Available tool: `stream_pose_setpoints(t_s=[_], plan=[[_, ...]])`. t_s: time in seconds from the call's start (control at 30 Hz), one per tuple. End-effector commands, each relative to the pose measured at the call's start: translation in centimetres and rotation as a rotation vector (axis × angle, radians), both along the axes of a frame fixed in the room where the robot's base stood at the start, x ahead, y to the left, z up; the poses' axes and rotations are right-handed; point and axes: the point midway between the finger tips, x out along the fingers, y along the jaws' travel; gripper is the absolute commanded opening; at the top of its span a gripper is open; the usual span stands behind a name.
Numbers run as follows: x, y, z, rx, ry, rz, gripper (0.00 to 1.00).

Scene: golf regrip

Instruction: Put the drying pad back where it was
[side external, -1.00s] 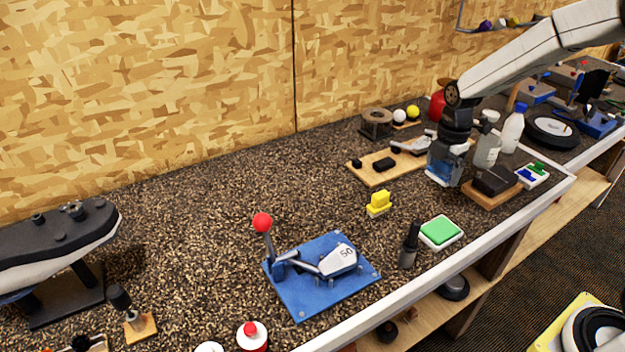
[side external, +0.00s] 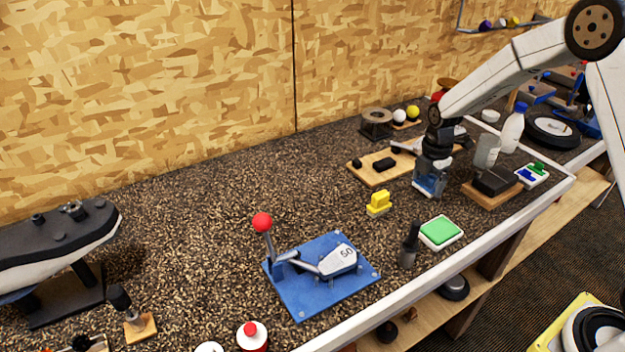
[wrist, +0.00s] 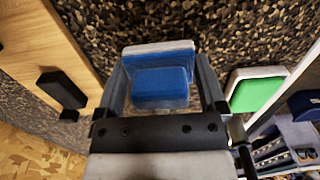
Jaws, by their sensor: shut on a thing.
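My gripper (side external: 431,184) is shut on a blue block with a paler blue-white base, which I take for the drying pad (side external: 426,188). In the wrist view the blue pad (wrist: 160,86) sits between the two fingers of my gripper (wrist: 162,80), with its pale edge on the far side. In the side view it is at the front edge of the wooden board, close above the dark speckled bench. I cannot tell whether its underside touches the bench.
A green pad in a white frame (side external: 441,232) lies near the bench's front edge, with a yellow block (side external: 378,203) to its left. The wooden board (side external: 377,176) carries dark blocks. A black block on a wooden base (side external: 493,183) stands to the right.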

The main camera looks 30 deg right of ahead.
Motion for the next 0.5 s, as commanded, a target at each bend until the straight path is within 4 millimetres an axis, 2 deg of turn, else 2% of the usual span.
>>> stream_pose_setpoints(t_s=[0.13, 0.5], plan=[[0.01, 0.0, -1.07, 0.0, 0.0, 0.0, 0.31], [0.02, -0.02, -1.28, 0.0, -0.001, 0.0, 0.31]])
